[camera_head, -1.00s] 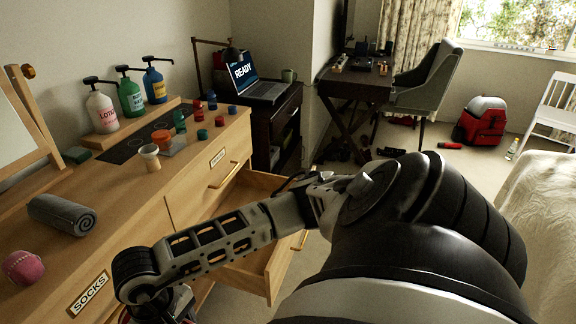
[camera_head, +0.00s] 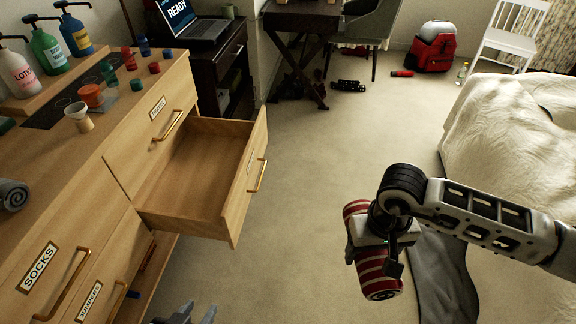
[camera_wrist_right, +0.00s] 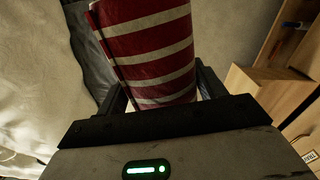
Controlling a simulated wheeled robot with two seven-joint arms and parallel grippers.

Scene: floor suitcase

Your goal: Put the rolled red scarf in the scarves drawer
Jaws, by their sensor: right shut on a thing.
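The rolled red scarf (camera_head: 378,268), with white stripes, is in my right gripper (camera_head: 374,236), above the floor to the right of the dresser. The right wrist view shows the scarf (camera_wrist_right: 150,45) between the two fingers (camera_wrist_right: 158,92).
The dresser (camera_head: 105,140) carries bottles, paint pots, a cup and a rolled grey cloth (camera_head: 12,195). Below are drawers labelled SOCKS (camera_head: 40,268) and another. A bed (camera_head: 510,130) stands at right, with dark grey cloth (camera_head: 445,275) beside my right gripper. Floor (camera_head: 310,170) between is clear.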

